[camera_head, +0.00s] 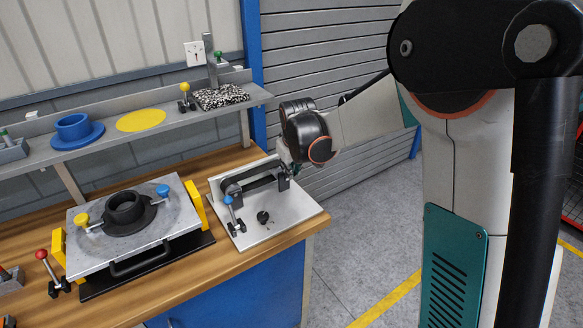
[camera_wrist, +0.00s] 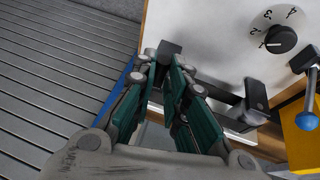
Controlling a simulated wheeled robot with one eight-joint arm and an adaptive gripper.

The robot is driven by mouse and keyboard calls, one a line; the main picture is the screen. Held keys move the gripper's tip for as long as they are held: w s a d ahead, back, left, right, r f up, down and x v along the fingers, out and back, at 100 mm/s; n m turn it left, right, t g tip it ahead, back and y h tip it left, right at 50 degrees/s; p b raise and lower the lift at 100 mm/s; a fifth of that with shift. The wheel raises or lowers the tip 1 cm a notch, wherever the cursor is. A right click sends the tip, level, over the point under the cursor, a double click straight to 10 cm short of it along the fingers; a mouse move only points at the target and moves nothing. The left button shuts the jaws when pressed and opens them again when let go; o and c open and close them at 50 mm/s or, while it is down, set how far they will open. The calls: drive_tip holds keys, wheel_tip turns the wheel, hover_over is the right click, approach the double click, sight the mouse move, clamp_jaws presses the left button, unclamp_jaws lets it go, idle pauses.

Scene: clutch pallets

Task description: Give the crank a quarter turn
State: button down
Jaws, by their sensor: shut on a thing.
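The crank mechanism sits on a white plate (camera_head: 285,215) at the right end of the workbench. In the wrist view, the crank's dark end (camera_wrist: 170,48) shows at the fingertips. My gripper (camera_wrist: 168,62) has its teal fingers closed around it, and they hide most of the part held. In the head view, my gripper (camera_head: 290,168) is at the back right of the plate, largely hidden by my own wrist. A dark shaft (camera_head: 255,182) runs along the plate's back beside it. A black dial (camera_wrist: 280,39) with numbers is on the plate, its white mark near 1.
A blue-knobbed lever (camera_head: 230,205) stands at the plate's left front. Left of it is a metal pallet (camera_head: 165,240) with a black ring and yellow end pieces. A shelf (camera_head: 150,133) runs above the bench. Open floor lies right of the bench.

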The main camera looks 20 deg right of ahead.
drive_tip(key=w+d+f+m+g+y+b, duration=0.2)
drive_tip(key=d+f+y+b, duration=0.4)
drive_tip(key=y, duration=1)
drive_tip(key=shift+w+d+f+m+g+y+b, duration=0.15)
drive_tip(key=shift+d+f+m+g+y+b, duration=0.2)
drive_tip(key=shift+d+m+g+b, duration=0.6)
drive_tip(key=shift+a, duration=0.4)
drive_tip(key=c, duration=1.6)
unclamp_jaws()
